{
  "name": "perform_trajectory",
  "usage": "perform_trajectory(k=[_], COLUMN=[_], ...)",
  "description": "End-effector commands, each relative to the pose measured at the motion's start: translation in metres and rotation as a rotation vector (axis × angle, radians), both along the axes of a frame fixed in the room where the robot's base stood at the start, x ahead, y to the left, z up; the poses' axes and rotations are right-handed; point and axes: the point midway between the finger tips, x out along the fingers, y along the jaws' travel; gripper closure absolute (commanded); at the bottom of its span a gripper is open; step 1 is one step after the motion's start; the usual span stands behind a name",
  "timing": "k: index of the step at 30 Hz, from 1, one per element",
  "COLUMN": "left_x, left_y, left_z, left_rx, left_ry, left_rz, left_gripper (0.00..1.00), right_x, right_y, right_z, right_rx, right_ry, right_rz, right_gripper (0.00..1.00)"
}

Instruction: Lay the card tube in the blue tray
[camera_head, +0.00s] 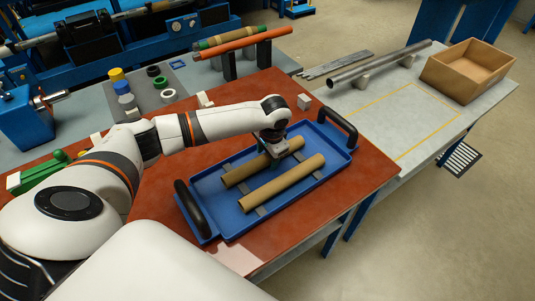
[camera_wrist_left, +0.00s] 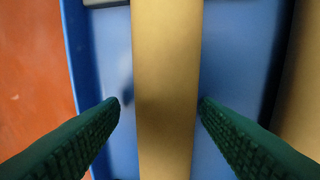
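Two brown card tubes lie side by side in the blue tray (camera_head: 227,222), across its grey strips. My left gripper (camera_head: 274,158) is over the far tube (camera_head: 240,174); the near tube (camera_head: 285,188) is clear of it. The other tube (camera_wrist_left: 300,100) shows at the right edge there. My right gripper is not in view.
The tray has black handles (camera_head: 337,126) at both ends and sits on a red mat (camera_head: 160,205). A rack behind holds an orange tube (camera_head: 240,42) and a green-brown one. A cardboard box (camera_head: 468,70) and a metal pipe (camera_head: 378,66) are on the grey bench at right.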

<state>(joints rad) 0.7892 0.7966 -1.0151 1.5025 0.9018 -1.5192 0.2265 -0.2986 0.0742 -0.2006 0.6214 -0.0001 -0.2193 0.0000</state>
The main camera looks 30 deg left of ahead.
Motion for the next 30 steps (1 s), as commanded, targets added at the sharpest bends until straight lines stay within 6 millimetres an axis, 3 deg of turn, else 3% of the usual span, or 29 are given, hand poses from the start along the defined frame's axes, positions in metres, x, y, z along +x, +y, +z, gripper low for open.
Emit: perform_trajectory(k=[7, 11, 24, 30], left_x=[0.000, 0.000, -0.004, -0.006], left_y=[0.000, -0.001, -0.015, -0.018], left_z=[0.001, 0.012, 0.098, 0.119], left_rx=[0.001, 0.000, -0.001, -0.001], left_ry=[-0.001, -0.002, -0.005, -0.002], left_rz=[0.000, 0.000, -0.001, 0.002], left_gripper=[0.43, 0.43, 0.43, 0.43], right_x=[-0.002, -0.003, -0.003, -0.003], right_y=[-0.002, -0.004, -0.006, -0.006], right_z=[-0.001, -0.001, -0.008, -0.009], right_rx=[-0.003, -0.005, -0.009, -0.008], right_ry=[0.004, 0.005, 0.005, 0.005], right_rz=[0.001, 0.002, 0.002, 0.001], right_gripper=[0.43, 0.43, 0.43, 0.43])
